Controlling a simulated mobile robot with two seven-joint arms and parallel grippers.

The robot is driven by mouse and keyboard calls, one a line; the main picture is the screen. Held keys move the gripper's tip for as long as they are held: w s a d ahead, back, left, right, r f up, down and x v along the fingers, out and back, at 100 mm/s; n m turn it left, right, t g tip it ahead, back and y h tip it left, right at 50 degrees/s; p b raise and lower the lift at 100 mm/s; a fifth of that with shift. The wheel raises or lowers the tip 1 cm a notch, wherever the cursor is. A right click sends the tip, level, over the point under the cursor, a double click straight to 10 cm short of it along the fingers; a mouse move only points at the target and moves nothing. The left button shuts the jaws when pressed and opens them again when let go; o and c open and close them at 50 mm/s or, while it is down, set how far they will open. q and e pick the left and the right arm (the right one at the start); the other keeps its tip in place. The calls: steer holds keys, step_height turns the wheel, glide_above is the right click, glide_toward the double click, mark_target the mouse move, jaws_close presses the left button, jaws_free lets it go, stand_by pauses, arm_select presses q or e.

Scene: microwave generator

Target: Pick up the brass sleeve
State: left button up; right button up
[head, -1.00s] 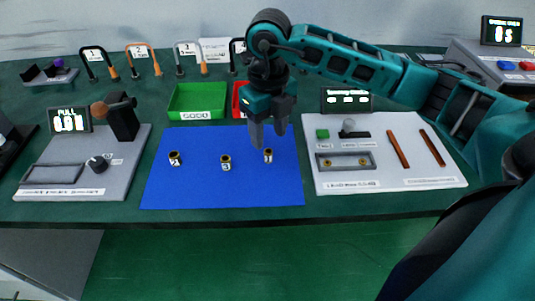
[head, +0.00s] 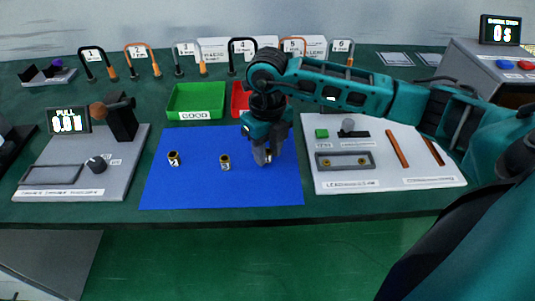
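Brass sleeves stand on the blue mat (head: 215,190). One sleeve (head: 173,158) is at the left and another sleeve (head: 225,162) is near the middle. A third sleeve (head: 267,158) is at the right, mostly hidden by the fingers of my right gripper (head: 265,156). My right gripper points down with its fingertips low at this sleeve, close to the mat. I cannot tell whether the fingers are pressed on it or only beside it. My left gripper is not in view.
A green tray (head: 196,98) and a partly hidden red tray (head: 238,98) stand behind the mat. A grey panel (head: 335,187) with a fixture and brown bars is at the right. A grey station with a display (head: 66,120) is at the left.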

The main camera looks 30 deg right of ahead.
jaws_close()
